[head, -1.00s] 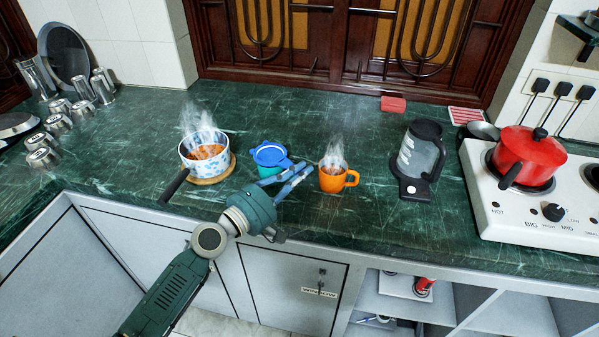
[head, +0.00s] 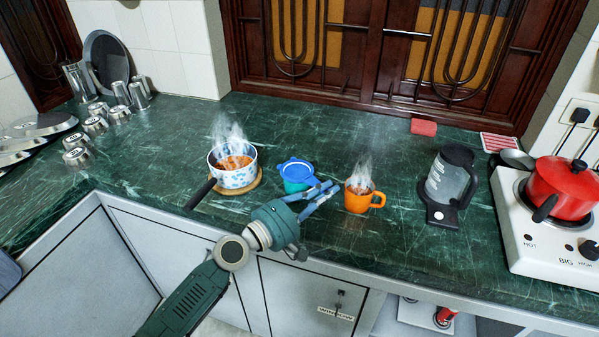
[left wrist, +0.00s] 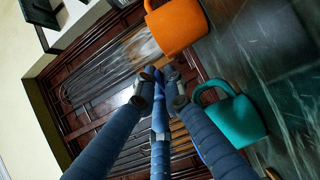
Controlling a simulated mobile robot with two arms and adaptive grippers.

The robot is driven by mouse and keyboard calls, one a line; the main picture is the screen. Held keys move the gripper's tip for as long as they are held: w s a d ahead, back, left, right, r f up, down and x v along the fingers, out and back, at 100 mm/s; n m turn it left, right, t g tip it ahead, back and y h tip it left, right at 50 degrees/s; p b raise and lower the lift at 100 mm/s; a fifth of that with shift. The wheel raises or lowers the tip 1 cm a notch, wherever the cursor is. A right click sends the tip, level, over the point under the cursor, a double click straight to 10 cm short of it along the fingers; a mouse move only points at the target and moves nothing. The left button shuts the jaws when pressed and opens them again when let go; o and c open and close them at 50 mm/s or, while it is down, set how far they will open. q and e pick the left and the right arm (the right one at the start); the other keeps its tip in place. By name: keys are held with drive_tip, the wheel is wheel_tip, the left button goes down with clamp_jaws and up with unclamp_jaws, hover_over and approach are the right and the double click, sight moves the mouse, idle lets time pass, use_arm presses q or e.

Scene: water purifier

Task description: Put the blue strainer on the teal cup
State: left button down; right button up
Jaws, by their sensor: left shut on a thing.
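The blue strainer (head: 297,170) is at the mouth of the teal cup (head: 294,186) in the head view and looks level. Whether it touches the rim I cannot tell. My left gripper (head: 328,190) comes in from the front left, just right of the cup, with its blue fingers closed at the strainer's handle side. In the left wrist view the fingertips (left wrist: 157,88) are together. My right gripper is not in view.
A steaming orange mug (head: 358,199) stands close to the right of my left gripper. A steaming patterned pot (head: 236,178) sits on a wooden board to the left. A dark jug (head: 450,182) and a stove with a red pot (head: 563,187) are farther right.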

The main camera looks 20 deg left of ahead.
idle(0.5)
use_arm(q)
drive_tip(key=shift+f+b, duration=0.25)
drive_tip(key=shift+b, duration=0.05)
drive_tip(key=shift+a, duration=0.1)
drive_tip(key=shift+f, duration=0.15)
drive_tip(key=c, duration=1.3)
unclamp_jaws()
